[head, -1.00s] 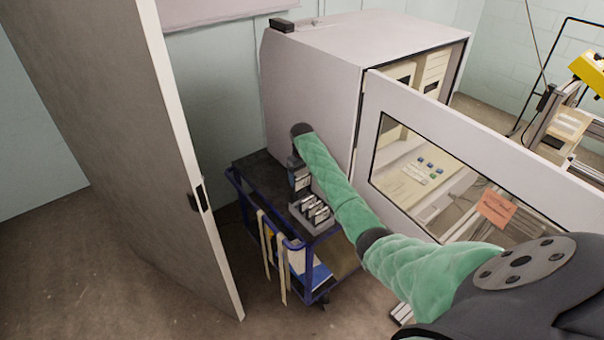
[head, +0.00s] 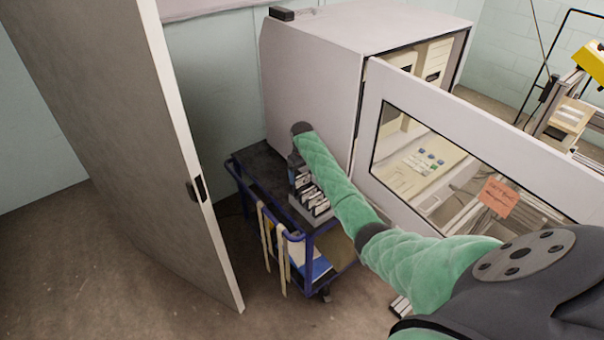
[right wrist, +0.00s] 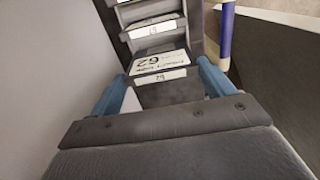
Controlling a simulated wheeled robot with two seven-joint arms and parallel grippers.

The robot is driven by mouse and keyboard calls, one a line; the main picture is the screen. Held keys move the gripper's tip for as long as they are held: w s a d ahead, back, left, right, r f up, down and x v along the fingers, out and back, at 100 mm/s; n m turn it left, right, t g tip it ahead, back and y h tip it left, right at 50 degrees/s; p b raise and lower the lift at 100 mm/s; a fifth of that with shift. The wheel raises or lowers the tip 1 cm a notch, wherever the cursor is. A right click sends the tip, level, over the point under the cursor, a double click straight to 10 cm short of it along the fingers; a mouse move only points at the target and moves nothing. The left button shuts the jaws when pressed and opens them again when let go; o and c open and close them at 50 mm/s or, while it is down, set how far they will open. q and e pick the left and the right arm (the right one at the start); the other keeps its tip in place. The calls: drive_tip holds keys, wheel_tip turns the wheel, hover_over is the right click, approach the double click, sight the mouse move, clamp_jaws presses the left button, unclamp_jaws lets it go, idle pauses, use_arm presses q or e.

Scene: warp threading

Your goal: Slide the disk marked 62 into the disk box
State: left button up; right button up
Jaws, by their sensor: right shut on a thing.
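My right gripper (right wrist: 160,80) has its blue fingers closed on the sides of the disk marked 62 (right wrist: 160,63). Its white label faces the wrist camera, with the number upside down. The disk box (head: 308,213) stands on the blue cart and holds several upright disks with white labels. Some of these disks (right wrist: 153,28) show just beyond disk 62 in the right wrist view. In the head view my right gripper (head: 294,178) points down at the box's far side, partly behind my green sleeve. I cannot tell how deep disk 62 sits in the box. My left gripper is not in view.
The blue cart (head: 262,209) has a dark top and straps on its side. A large grey cabinet (head: 312,85) stands close behind it, its windowed door (head: 372,95) open on the right. A tall grey door panel (head: 110,130) stands to the left. Floor between is clear.

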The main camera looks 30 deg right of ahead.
sight(302, 181)
drive_tip(key=shift+f+b, duration=1)
drive_tip(key=shift+f, duration=0.3)
drive_tip(key=shift+f+b, duration=0.4)
drive_tip(key=shift+f, duration=0.55)
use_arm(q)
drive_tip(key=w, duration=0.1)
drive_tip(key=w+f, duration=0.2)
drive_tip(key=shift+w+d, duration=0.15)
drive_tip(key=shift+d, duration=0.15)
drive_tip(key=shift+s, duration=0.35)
use_arm(e)
drive_tip(key=o, duration=0.8)
drive_tip(key=shift+c, duration=0.2)
drive_tip(key=shift+o, duration=0.8)
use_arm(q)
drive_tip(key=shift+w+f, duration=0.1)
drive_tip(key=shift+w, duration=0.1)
